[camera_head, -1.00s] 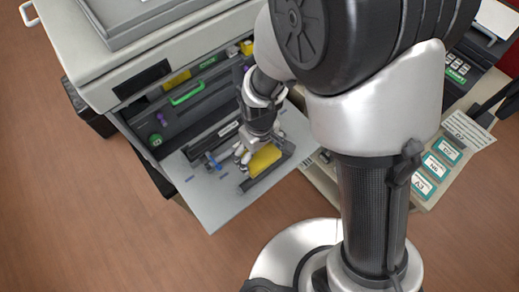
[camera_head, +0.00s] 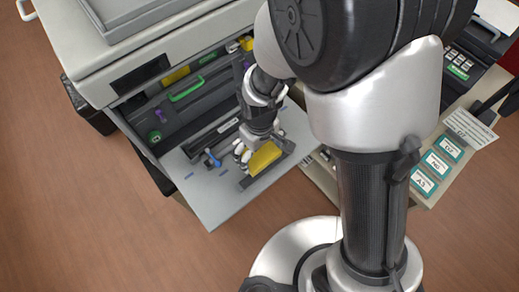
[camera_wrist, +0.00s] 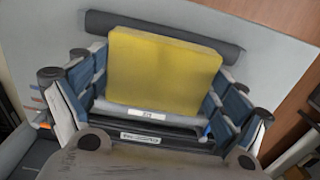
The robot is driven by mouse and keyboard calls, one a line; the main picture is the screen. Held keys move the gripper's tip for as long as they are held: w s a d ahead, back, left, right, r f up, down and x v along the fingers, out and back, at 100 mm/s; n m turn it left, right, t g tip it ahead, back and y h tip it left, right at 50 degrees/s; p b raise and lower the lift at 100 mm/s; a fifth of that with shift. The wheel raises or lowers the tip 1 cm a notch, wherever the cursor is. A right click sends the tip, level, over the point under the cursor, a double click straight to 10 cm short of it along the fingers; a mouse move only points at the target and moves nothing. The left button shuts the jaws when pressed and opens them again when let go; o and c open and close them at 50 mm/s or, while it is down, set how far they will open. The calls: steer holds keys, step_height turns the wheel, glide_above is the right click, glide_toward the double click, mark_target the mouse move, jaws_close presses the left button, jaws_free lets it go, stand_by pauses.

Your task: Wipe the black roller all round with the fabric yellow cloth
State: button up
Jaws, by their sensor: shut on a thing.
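The yellow cloth (camera_head: 264,158) is a thick block-like pad, also in the wrist view (camera_wrist: 165,72). My gripper (camera_head: 246,151) is shut on it; in the wrist view its blue-padded fingers stand on both sides of the cloth. The black roller (camera_head: 285,148) lies on the light grey open panel (camera_head: 215,205), right beside or under the cloth. In the wrist view the roller (camera_wrist: 228,50) runs behind the cloth's far edge, and the cloth hides its middle. I cannot tell whether cloth and roller touch.
The open printer (camera_head: 160,100) stands behind the panel, with a green handle (camera_head: 186,91) inside. A blue lever (camera_head: 212,159) lies left of my gripper. Labelled cards (camera_head: 435,165) sit on a shelf at the right. The panel's front left part is clear.

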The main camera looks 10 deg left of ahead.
mark_target(268, 162)
steer(key=shift+f+b, duration=0.35)
steer(key=shift+f, duration=0.15)
steer(key=shift+s+d+r, duration=0.1)
steer(key=shift+d, duration=0.05)
steer(key=shift+s+d, duration=0.25)
steer(key=shift+s+d, duration=0.15)
steer(key=shift+d, duration=0.05)
steer(key=shift+s+d, duration=0.25)
steer(key=shift+d, duration=0.05)
steer(key=shift+s, duration=0.1)
steer(key=shift+s+d, duration=0.25)
steer(key=shift+d, duration=0.15)
